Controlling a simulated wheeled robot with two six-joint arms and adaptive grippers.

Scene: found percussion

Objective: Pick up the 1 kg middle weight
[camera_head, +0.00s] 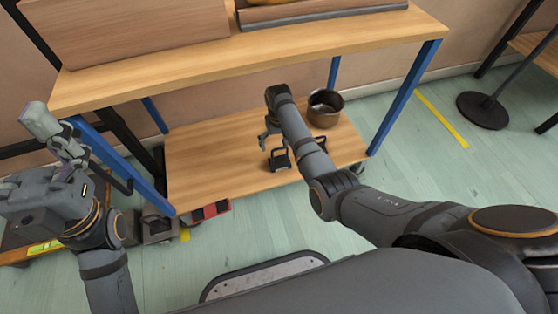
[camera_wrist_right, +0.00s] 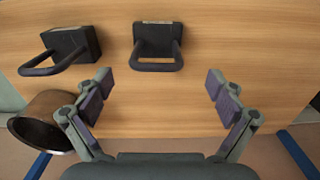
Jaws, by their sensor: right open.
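Two dark block weights with loop handles show in the right wrist view. One weight (camera_wrist_right: 157,38) is upper centre, its handle toward my right gripper (camera_wrist_right: 160,84). The other weight (camera_wrist_right: 74,42) is to its left. In the head view, a dark weight (camera_head: 279,162) stands on the lower shelf just in front of my right gripper (camera_head: 268,140). The second is mostly hidden by my right forearm there. I cannot read which is 1 kg. My right gripper is open and empty, apart from both weights. My left gripper (camera_head: 62,138) is raised at the left, away from the shelf.
A metal pot (camera_head: 325,108) stands on the lower shelf (camera_head: 205,165) right of my right gripper, and also shows in the wrist view (camera_wrist_right: 42,118). The upper shelf (camera_head: 270,58) overhangs behind, on blue legs (camera_head: 405,95). The left of the lower shelf is clear.

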